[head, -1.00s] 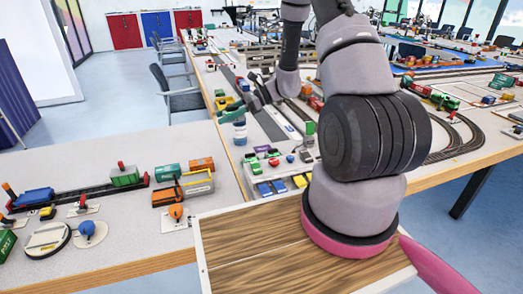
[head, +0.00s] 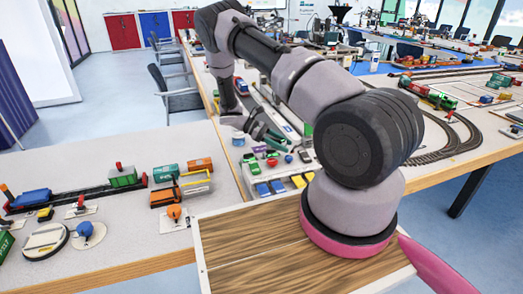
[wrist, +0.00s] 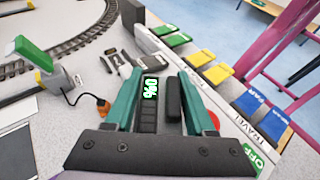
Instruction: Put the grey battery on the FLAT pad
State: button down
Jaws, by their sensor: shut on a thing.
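My gripper (wrist: 160,100) has teal fingers and is shut on a dark grey block, which I take to be the grey battery (wrist: 174,98). A dark ribbed piece (wrist: 148,118) with a green-and-white marking sits beside the block between the fingers; I cannot tell whether it belongs to the block or lies behind it. In the head view my gripper (head: 262,132) is over the table, beyond a row of small coloured pieces. I cannot make out the word FLAT on any label, so the FLAT pad is not identified.
A row of green, yellow (wrist: 218,74) and blue (wrist: 252,106) pieces with lettered labels lies right of my gripper. Toy wagons (head: 125,176) stand on the left table.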

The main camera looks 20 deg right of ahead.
jog(key=w+n+t+h, duration=0.1)
jog(key=w+t, duration=0.1)
jog(key=w+d+n+t, duration=0.1)
jog(key=w+n+t, duration=0.1)
jog(key=w, duration=0.1)
jog(key=w+d+n+t+h, duration=0.1)
jog(key=w+n+t, duration=0.1)
jog(key=shift+w+d+h, duration=0.1)
jog(key=shift+w+h, duration=0.15)
jog(key=shift+h, duration=0.05)
jog(key=w+a+n+t, duration=0.2)
jog(key=w+n+t, duration=0.5)
jog(key=w, duration=0.3)
jog(key=shift+y, duration=0.5)
jog(key=f, duration=0.5)
jog(key=shift+w+a+f, duration=0.15)
jog(key=shift+w+f, duration=0.05)
jog(key=shift+w, duration=0.05)
jog(key=shift+f, duration=2.25)
jog(key=shift+f, duration=0.1)
jog(key=shift+c, duration=1.2)
grip_release()
